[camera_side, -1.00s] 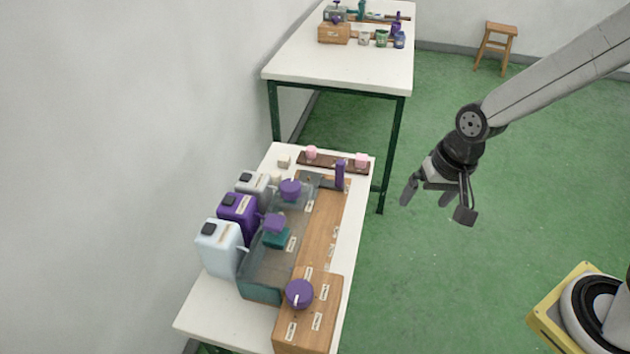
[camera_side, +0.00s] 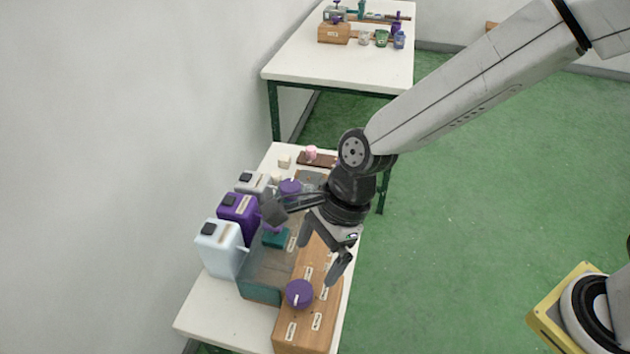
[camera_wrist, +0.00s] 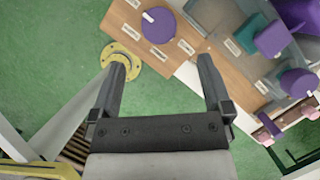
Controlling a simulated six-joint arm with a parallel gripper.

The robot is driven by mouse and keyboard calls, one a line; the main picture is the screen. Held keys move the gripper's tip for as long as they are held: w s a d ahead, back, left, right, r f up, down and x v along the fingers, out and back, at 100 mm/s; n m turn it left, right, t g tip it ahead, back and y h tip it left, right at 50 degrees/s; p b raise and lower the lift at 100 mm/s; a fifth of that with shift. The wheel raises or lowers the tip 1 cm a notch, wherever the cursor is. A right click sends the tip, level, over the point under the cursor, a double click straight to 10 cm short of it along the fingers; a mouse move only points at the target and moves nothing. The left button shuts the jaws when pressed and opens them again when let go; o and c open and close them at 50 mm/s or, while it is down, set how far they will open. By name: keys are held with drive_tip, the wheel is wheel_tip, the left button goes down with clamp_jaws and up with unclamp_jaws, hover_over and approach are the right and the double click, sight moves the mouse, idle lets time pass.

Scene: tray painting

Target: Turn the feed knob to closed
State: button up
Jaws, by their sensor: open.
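A round purple knob (camera_side: 299,293) with a white pointer mark sits on top of the wooden box (camera_side: 305,330) at the near end of the bench. Small labels stand around it, too small to read. In the wrist view the knob (camera_wrist: 158,25) is at the top, beyond the fingertips, with its white mark towards the upper left. My gripper (camera_side: 320,254) is open and empty, above the bench just behind and to the right of the knob, apart from it. Its two fingers (camera_wrist: 163,62) are spread wide in the wrist view.
White, purple and grey jugs (camera_side: 220,247) line the wall side. My arm hides part of the far bench end. A second table (camera_side: 300,65) stands at the back.

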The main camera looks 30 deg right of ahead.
sight(301, 290)
drive_tip(key=shift+a, duration=0.15)
drive_tip(key=shift+f, duration=0.1)
drive_tip(key=shift+x, duration=3.8)
drive_tip(key=shift+a, duration=0.1)
drive_tip(key=c, duration=1.3)
